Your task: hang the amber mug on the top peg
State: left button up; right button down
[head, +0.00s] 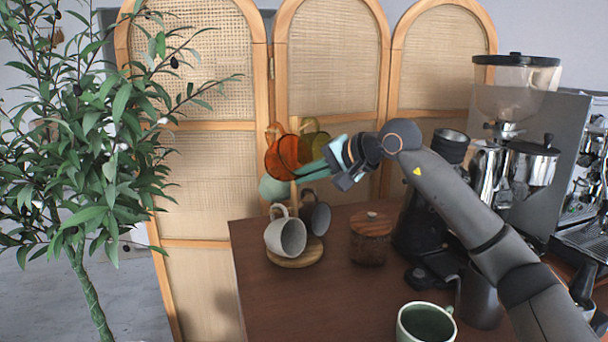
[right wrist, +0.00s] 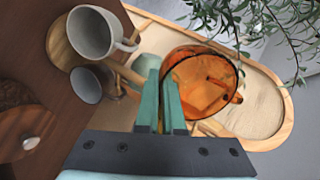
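The amber mug (head: 283,157) is a see-through orange cup at the upper part of the wooden mug tree, whose round base (head: 297,256) stands on the cart. It also shows in the right wrist view (right wrist: 204,84), with its mouth facing that camera and its handle on the far right side. My right gripper (head: 299,176) reaches in from the right; its teal fingers (right wrist: 161,88) are close together across the near wall of the mug and look shut on it. I cannot tell whether the handle is around a peg. My left gripper is out of view.
An olive mug (head: 315,145), a sage mug (head: 272,188), a white mug (head: 286,236) and a grey mug (head: 317,216) are around the tree. A wooden canister (head: 370,240) stands to the right; a green cup (head: 426,322) is in front. A plant (head: 90,150) is left.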

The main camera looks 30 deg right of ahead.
jog(key=c, duration=1)
grip_release()
jog(key=shift+o, duration=0.2)
jog(key=shift+f, duration=0.1)
jog(key=v, duration=1.2)
jog(key=shift+s+b, duration=0.3)
jog(key=shift+b, duration=0.15)
jog(key=shift+d, duration=0.1)
